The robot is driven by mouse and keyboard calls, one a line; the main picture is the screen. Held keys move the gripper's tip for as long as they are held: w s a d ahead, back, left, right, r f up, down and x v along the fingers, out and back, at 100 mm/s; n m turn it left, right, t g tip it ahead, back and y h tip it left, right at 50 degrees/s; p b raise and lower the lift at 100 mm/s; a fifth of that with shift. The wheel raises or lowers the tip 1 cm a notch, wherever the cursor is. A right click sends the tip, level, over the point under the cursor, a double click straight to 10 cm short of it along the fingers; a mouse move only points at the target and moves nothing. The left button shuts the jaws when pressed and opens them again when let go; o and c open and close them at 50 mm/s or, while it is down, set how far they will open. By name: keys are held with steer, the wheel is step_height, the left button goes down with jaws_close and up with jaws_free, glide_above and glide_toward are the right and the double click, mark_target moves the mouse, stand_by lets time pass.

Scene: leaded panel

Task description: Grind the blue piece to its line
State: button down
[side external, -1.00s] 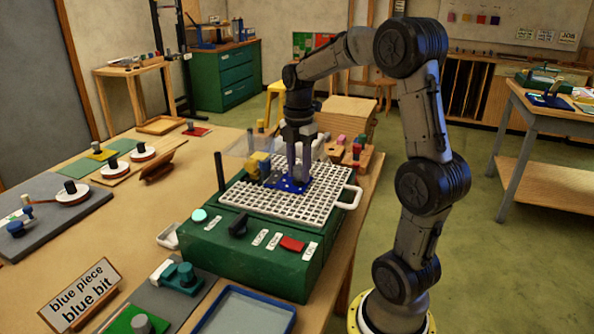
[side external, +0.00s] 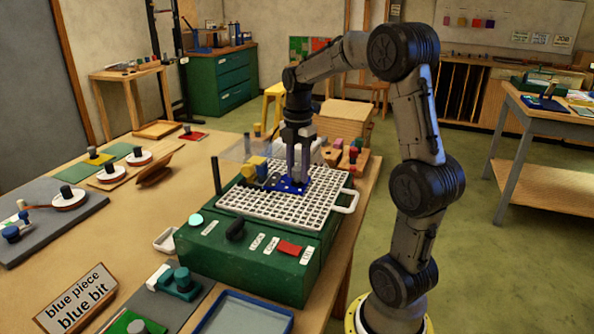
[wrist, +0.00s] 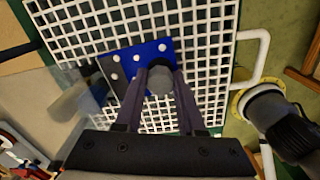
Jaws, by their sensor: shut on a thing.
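The blue piece (side external: 285,184) lies on the white grid top (side external: 325,200) of the green grinder (side external: 250,262). In the wrist view the blue piece (wrist: 153,52) shows several pale dots, and a dark grey plate shows at its left edge. My gripper (side external: 297,178) points down over the blue piece. In the wrist view my gripper (wrist: 160,78) is shut on a grey round knob (wrist: 160,82) at the piece's near side. The yellow grinding head (side external: 256,167) stands just left of the piece. I cannot make out the line, or whether piece and bit touch.
A sign reading "blue piece blue bit" (side external: 76,297) stands at the front left. A blue-rimmed tray (side external: 245,315) lies in front of the grinder. A clear guard (side external: 240,148) and wooden blocks (side external: 350,160) are behind it. A white handle (side external: 348,200) sticks out right.

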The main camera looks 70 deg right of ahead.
steer(key=shift+s, duration=1.95)
steer(key=shift+c, duration=2.2)
jaws_free()
step_height(320, 180, up, 14)
